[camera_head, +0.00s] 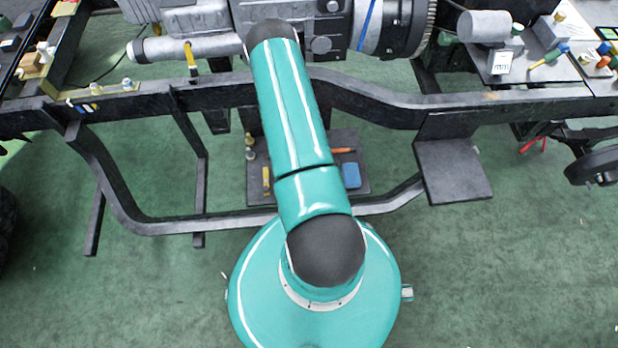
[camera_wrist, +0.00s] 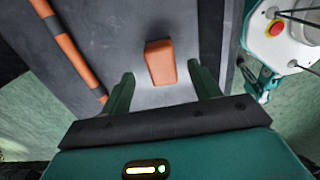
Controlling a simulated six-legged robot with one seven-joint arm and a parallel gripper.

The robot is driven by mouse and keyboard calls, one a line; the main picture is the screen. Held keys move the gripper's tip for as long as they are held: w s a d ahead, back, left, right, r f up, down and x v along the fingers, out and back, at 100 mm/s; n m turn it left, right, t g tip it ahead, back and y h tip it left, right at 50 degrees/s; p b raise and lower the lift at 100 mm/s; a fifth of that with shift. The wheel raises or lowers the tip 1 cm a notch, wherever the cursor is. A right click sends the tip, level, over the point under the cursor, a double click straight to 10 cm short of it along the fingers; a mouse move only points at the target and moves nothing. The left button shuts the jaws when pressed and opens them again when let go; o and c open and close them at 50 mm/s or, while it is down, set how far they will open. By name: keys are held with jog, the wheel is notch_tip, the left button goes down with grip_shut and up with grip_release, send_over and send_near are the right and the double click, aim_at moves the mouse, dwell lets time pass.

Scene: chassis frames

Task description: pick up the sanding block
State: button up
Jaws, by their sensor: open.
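An orange-brown block (camera_wrist: 161,62), which looks like the sanding block, lies on a grey surface in the wrist view. My gripper (camera_wrist: 163,83) is open, with one green finger on each side of the picture's middle. The block sits between and slightly beyond the fingertips, with a visible gap on both sides. I cannot tell how far below the fingers it is. In the head view my arm covers the middle, and neither my gripper nor this block can be made out.
An orange-and-black striped bar (camera_wrist: 70,52) lies left of the block. In the head view, a dark frame rail (camera_head: 380,98) crosses the scene below an engine (camera_head: 320,25). A dark board (camera_head: 355,185) holds a blue block (camera_head: 350,175). Green floor is clear at lower right.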

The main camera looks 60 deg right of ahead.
jog(key=shift+w+a+f, duration=0.1)
jog(key=shift+f, duration=1.2)
jog(key=shift+w+a+f, duration=0.1)
jog(key=shift+f, duration=1.15)
jog(key=c, duration=1.2)
jog(key=shift+o, duration=0.2)
jog(key=shift+r, duration=0.45)
notch_tip(320, 180, up, 2)
jog(key=s+a+r, duration=0.9)
jog(key=a+r, duration=0.1)
jog(key=shift+s+a, duration=0.2)
jog(key=shift+a, duration=0.05)
